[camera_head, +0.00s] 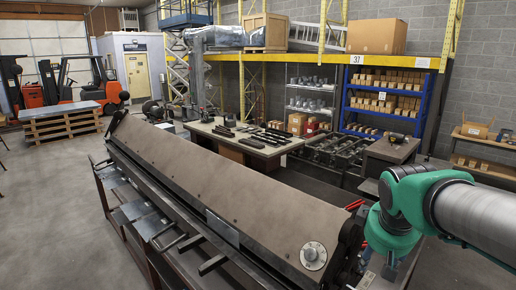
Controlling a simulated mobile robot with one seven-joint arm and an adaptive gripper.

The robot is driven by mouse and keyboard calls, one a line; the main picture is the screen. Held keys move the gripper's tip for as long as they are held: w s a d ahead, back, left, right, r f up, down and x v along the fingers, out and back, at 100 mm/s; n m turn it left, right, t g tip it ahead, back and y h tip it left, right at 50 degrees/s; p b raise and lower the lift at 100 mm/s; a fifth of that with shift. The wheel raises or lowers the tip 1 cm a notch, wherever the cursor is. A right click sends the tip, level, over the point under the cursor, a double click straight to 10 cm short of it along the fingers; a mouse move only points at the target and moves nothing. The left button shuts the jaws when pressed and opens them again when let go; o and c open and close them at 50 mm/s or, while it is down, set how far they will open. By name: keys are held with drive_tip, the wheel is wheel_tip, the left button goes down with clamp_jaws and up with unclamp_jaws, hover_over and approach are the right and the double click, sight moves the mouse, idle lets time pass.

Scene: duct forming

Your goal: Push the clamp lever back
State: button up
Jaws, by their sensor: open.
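A long sheet-metal brake (220,180) with a brown top runs diagonally from the left middle to the bottom centre. At its far left end a dark lever with a round knob (124,97) stands up. At its near right end a dark end piece (350,238) is partly covered by my arm, so a clamp lever there cannot be made out clearly. My green and grey arm reaches in from the right, its green wrist beside this near end. My gripper cannot be made out; the wrist area runs toward the bottom edge.
A workbench (283,150) with dark tools stands behind the brake. Red handles (355,205) lie close to the brake's near end and my wrist. Blue shelving (345,100) with boxes stands at the back. Open floor (50,190) lies at the left.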

drive_tip(key=s+a+f+m+b, duration=0.1)
drive_tip(key=s+a+f+b, duration=0.1)
drive_tip(key=s, duration=0.3)
drive_tip(key=s+a+f+m+y+b, duration=0.1)
drive_tip(key=s+a+f+b, duration=0.2)
drive_tip(key=s+f+b, duration=0.1)
drive_tip(key=s+a+f+m+t+b, duration=0.1)
drive_tip(key=s+a+f+m+b, duration=0.1)
drive_tip(key=s+f, duration=0.3)
drive_tip(key=s+a+b, duration=0.1)
drive_tip(key=s, duration=0.2)
drive_tip(key=shift+s+f+y, duration=0.15)
drive_tip(key=shift+f+y, duration=0.05)
drive_tip(key=shift+y, duration=0.2)
